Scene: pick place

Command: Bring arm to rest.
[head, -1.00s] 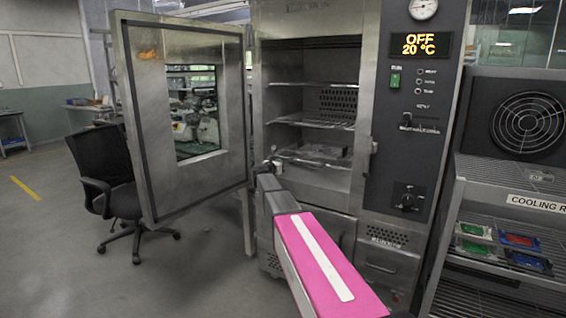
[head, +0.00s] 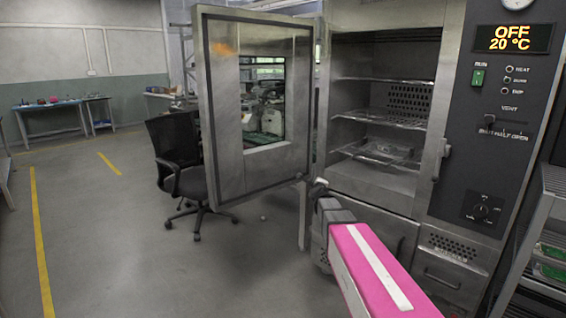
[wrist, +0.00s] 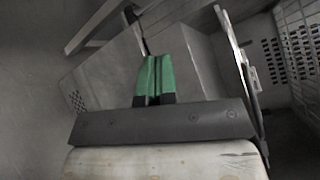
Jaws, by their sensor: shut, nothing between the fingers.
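My gripper (wrist: 152,78) shows in the wrist view with its two green fingers together and nothing between them. In the head view my arm, with its pink cover, reaches forward to the front of the steel oven (head: 375,190). Its far end is near the lower hinge-side corner of the opening, below the open door's inner edge; the fingers are too small or hidden to make out there. The wrist view shows grey metal panels around the fingers and a perforated wall at right. I cannot tell whether the gripper touches anything.
The oven door (head: 222,120) stands wide open to the left. Wire shelves (head: 385,118) show inside, and the display (head: 512,39) reads OFF 20 °C. A black chair (head: 180,160) stands behind the door. A rack (head: 550,215) is at the right edge. Floor at left is clear.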

